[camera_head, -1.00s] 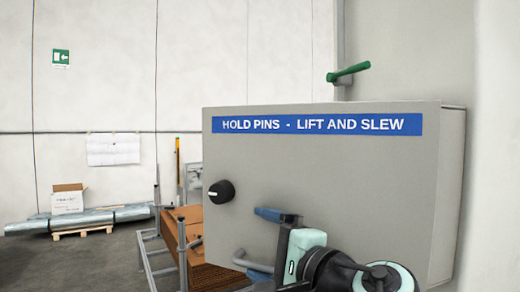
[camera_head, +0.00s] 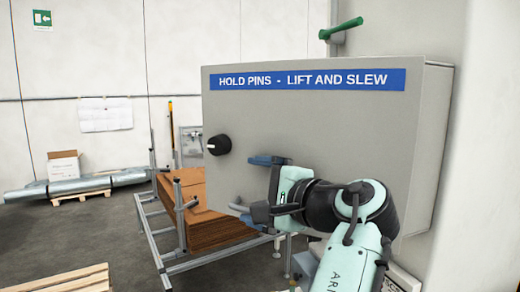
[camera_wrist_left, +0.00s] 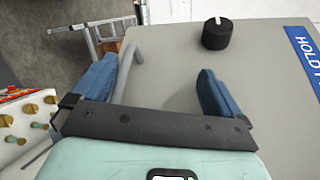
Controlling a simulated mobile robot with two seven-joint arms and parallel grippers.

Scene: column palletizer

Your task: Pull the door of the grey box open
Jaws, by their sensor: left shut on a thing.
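The grey box (camera_head: 441,110) stands by the wall at the right. Its front door (camera_head: 300,120) has a blue label reading "HOLD PINS - LIFT AND SLEW" and a black knob (camera_head: 219,145) near the left edge. No gap shows along the door's edge. A grey bar handle (camera_head: 236,207) is low on the left of the door, partly hidden by my gripper. In the left wrist view the handle (camera_wrist_left: 125,68) lies right beside the left blue finger. My right gripper is out of view.
A metal frame (camera_head: 168,262) with brown boards stands left of the box. A wooden pallet (camera_head: 70,290) lies at front left. A carton and metal tubes (camera_head: 80,186) are by the back wall. A green lever (camera_head: 341,28) is above the box. Grey floor is free at left.

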